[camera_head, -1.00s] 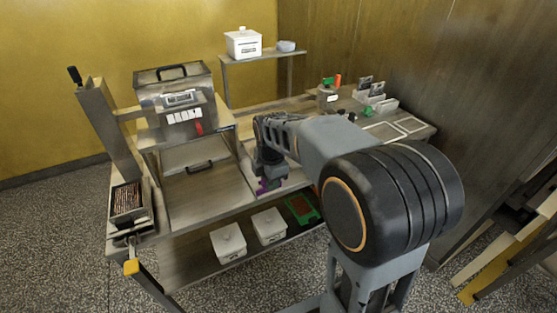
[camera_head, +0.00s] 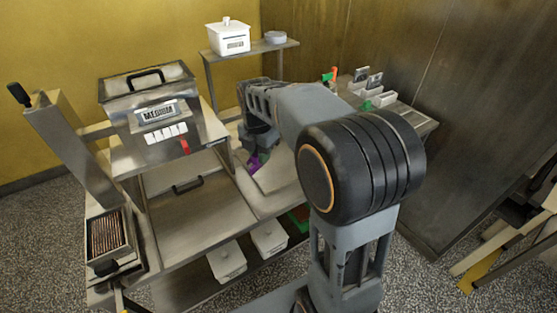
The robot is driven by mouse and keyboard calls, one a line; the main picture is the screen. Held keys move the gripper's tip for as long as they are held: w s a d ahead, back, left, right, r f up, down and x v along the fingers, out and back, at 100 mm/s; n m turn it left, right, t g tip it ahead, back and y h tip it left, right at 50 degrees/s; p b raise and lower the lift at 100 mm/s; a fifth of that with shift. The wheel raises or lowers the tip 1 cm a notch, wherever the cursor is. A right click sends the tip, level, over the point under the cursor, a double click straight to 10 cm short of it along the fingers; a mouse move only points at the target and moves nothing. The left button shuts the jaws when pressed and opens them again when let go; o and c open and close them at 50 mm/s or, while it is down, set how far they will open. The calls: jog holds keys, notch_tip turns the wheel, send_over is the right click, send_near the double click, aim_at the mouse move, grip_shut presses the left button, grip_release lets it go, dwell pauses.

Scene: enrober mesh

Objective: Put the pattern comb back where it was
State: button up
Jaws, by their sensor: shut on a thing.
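My gripper (camera_head: 257,153) is at the end of my grey arm, low over the steel worktop, right of the enrober machine (camera_head: 158,112). It is shut on a small purple thing (camera_head: 256,163), partly hidden behind the gripper and small in view. I cannot tell from its shape whether this is the pattern comb. The worktop's pale right part (camera_head: 275,175) lies just below and beside it. I cannot tell whether the purple thing touches the worktop.
A tray of dark bars (camera_head: 107,238) is at the front left. White lidded boxes (camera_head: 227,262) stand on the lower shelf. A white pot (camera_head: 229,37) and a grey dish (camera_head: 275,37) stand on the back shelf. Small holders (camera_head: 368,85) stand at the right. My arm hides part of the worktop.

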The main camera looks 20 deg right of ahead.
jog(key=w+d+f, duration=0.1)
jog(key=d+f, duration=0.1)
jog(key=d, duration=0.1)
jog(key=w+d+f+p, duration=0.1)
jog(key=w+d+f, duration=0.1)
jog(key=d+f, duration=0.1)
jog(key=w+d+f, duration=0.2)
jog(key=d, duration=0.1)
jog(key=shift+w+f+p, duration=0.15)
jog(key=shift+f+p, duration=0.2)
jog(key=f, duration=0.2)
jog(key=d+f, duration=0.1)
jog(key=shift+w+f, duration=0.15)
jog(key=shift+w, duration=0.1)
jog(key=shift+f, duration=0.45)
jog(key=shift+f, duration=0.1)
jog(key=o, duration=0.9)
jog(key=shift+c, duration=0.2)
